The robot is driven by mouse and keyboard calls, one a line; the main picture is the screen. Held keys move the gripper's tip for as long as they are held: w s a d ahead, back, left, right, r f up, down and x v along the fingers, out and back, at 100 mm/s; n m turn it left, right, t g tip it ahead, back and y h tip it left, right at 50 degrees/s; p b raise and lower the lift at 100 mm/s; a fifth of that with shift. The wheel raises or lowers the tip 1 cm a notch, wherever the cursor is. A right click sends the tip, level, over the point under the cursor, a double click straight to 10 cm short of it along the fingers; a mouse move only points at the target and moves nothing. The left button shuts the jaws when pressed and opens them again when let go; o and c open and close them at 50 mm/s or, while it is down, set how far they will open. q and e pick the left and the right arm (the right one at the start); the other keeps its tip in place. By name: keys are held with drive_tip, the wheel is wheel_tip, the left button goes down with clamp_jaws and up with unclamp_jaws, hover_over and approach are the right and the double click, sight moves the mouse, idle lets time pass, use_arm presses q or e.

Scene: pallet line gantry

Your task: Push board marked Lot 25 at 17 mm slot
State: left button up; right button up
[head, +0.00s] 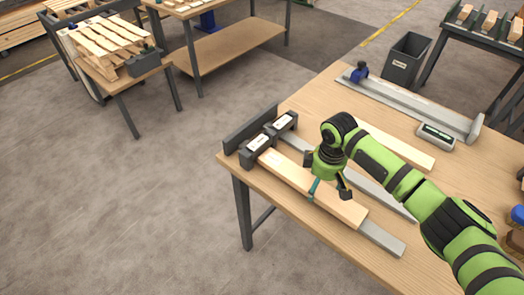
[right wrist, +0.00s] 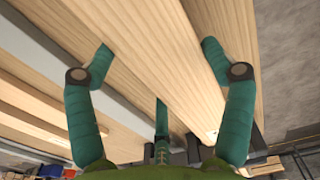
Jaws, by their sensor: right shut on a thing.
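A pale wooden board (head: 287,173) lies lengthwise on a metal rail, its far end at the nearer of two dark slot blocks (head: 257,142) with white labels. I cannot tell whether its end is inside the slot. My right gripper (head: 329,191) is shut on this board towards its near end. In the right wrist view the teal fingers (right wrist: 158,62) stand on both sides of the board (right wrist: 165,40). I cannot read the lot mark or the slot labels. The second slot block (head: 283,121) is just beyond the first, with its own metal rail. My left gripper is not in view.
Another pale board (head: 405,148) lies on the workbench (head: 318,102) beyond my right arm. A long metal measuring rail (head: 410,103) and a small display box (head: 435,136) are farther back. A grey bin (head: 405,60) stands behind. The floor at left is clear.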

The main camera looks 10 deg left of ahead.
sight(331, 190)
drive_tip(key=shift+s+d+f, duration=0.2)
drive_tip(key=shift+d, duration=0.2)
drive_tip(key=shift+f, duration=0.1)
idle(0.9)
idle(0.4)
drive_tip(key=shift+s+d+p, duration=0.1)
drive_tip(key=shift+d+p, duration=0.2)
drive_tip(key=shift+p, duration=0.5)
drive_tip(key=shift+s+d+p, duration=0.5)
drive_tip(key=shift+d+p, duration=0.15)
drive_tip(key=shift+d, duration=0.05)
drive_tip(key=o, duration=1.2)
drive_tip(key=shift+w, duration=0.15)
